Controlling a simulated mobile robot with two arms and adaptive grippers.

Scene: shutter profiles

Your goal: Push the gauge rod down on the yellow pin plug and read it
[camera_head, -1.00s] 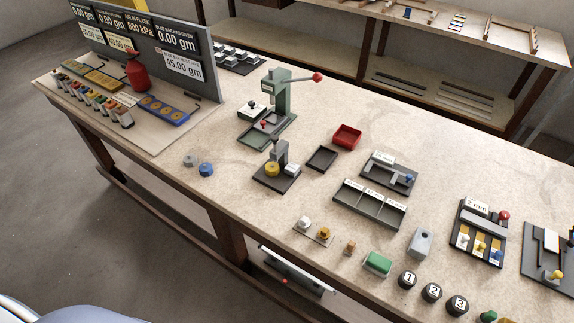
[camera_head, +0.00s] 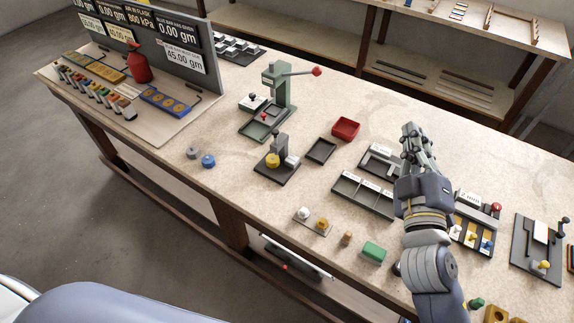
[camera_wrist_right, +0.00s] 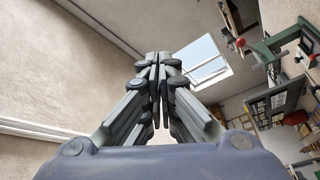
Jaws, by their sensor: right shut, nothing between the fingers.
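A yellow round plug (camera_head: 273,160) sits on a small dark stand (camera_head: 276,176) near the middle of the head view. A grey upright (camera_head: 281,143) rises behind it and a pale block lies beside it; I cannot tell which part is the gauge rod. Another yellow plug (camera_head: 322,223) stands on a small plate near the front edge. My right gripper (camera_head: 408,130) is shut and empty, well to the right of the stand and apart from it. Its closed fingers fill the middle of the wrist view (camera_wrist_right: 158,62). My left gripper is not in view.
A green lever press (camera_head: 277,90) stands behind the small stand. A red tray (camera_head: 345,129), a dark tray (camera_head: 321,150) and a divided tray (camera_head: 362,194) lie between stand and right arm. My right arm hides part of the bench's right side. A display panel (camera_head: 183,67) is at left.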

